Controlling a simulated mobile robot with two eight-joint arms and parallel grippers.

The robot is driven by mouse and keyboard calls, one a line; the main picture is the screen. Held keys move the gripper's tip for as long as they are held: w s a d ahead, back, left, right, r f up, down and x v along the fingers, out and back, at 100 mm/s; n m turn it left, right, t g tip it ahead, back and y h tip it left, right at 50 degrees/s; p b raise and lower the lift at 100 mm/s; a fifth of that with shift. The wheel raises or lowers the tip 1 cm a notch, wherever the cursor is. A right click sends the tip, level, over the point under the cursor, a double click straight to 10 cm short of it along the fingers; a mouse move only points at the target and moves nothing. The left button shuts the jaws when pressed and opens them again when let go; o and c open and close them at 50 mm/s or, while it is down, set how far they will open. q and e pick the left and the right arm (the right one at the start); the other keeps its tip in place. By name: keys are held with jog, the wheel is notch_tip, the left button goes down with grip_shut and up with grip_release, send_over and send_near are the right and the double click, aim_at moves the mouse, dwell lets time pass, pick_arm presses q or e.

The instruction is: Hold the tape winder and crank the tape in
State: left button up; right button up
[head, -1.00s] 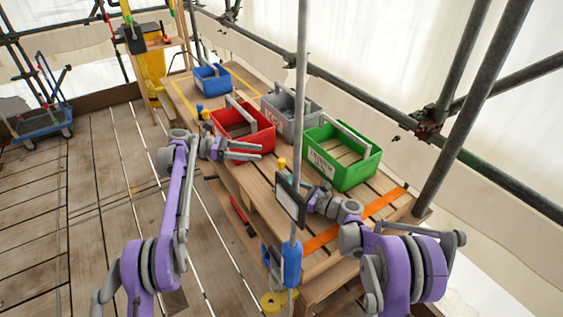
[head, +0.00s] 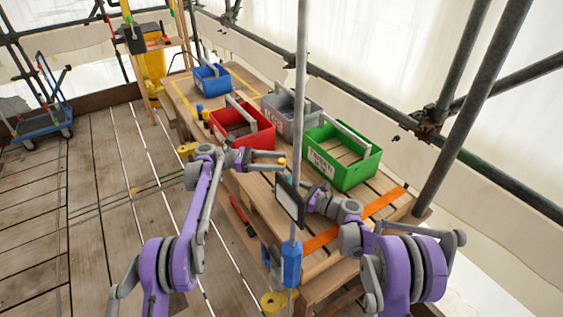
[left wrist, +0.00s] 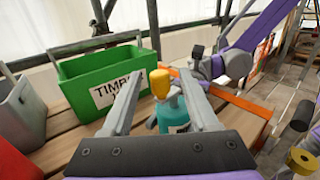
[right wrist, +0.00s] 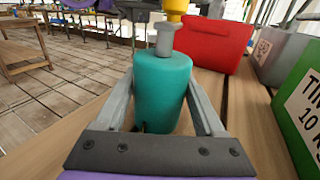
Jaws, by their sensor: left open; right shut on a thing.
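The tape winder is a teal cylinder (right wrist: 163,92) with a grey crank hub and a yellow knob (left wrist: 160,83) on top. My right gripper (right wrist: 163,100) is shut around the teal body, which stands upright over the bench. My left gripper (left wrist: 160,76) is open, with the yellow knob showing between its fingers; I cannot tell whether they touch it. In the head view, the left gripper (head: 281,163) is beside the knob, and the dark panel on the pole hides the winder's body.
A green crate (head: 342,158) marked timber stands behind the winder, with red (head: 243,126), grey (head: 291,106) and blue (head: 212,78) crates further along the bench. A vertical pole (head: 300,90) with a dark panel (head: 289,202) stands in front. An orange strip (head: 383,200) crosses the bench.

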pick_arm(q)
jog(key=shift+d, duration=0.9)
jog(key=shift+c, duration=0.2)
grip_shut()
